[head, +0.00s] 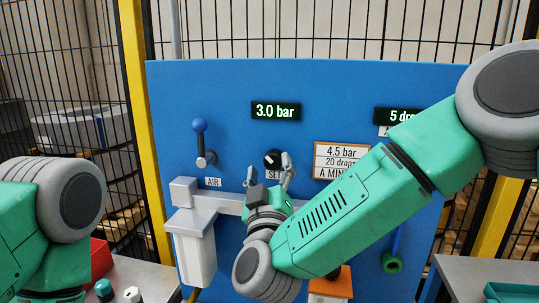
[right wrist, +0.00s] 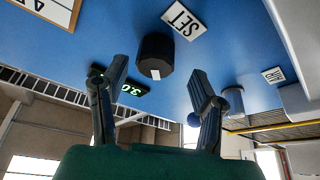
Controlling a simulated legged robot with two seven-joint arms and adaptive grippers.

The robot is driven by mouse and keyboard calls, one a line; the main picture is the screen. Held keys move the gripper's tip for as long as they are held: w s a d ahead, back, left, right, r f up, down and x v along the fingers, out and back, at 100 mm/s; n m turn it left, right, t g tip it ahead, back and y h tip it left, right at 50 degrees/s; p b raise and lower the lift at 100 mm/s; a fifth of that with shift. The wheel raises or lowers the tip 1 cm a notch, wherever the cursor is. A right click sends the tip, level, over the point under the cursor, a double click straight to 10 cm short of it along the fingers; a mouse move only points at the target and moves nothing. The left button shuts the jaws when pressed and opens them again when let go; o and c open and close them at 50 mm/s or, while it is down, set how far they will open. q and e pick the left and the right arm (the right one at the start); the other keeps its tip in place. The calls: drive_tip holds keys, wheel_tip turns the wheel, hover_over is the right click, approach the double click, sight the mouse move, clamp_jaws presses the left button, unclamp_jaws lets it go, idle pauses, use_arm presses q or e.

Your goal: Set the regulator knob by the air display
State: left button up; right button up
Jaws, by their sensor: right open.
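The regulator knob (head: 272,157) is a small black knob with a white mark, on the blue panel above the partly hidden SET label. It also shows in the right wrist view (right wrist: 155,57), just ahead of the fingers and between their lines. The air display (head: 276,111) reads 3.0 bar in green. A card (head: 341,161) reads 4.5 bar and 20 drops; its lower right is hidden by my arm. My right gripper (head: 269,170) is open and empty, its fingertips just below the knob. I cannot tell whether they touch it. My left gripper is out of view.
A blue-knobbed AIR lever (head: 200,140) stands left of the knob. A grey bar and block (head: 192,222) project from the panel below. A second display (head: 398,115), reading 5 and cut-off letters, is partly behind my right arm. Wire fencing stands behind the panel.

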drive_tip(key=shift+x, duration=0.95)
drive_tip(key=shift+w+d, duration=0.25)
drive_tip(key=shift+w, duration=0.05)
drive_tip(key=shift+d, duration=0.2)
drive_tip(key=c, duration=1)
drive_tip(key=shift+a, duration=0.15)
drive_tip(key=shift+c, duration=0.6)
drive_tip(key=shift+s+a+r, duration=0.1)
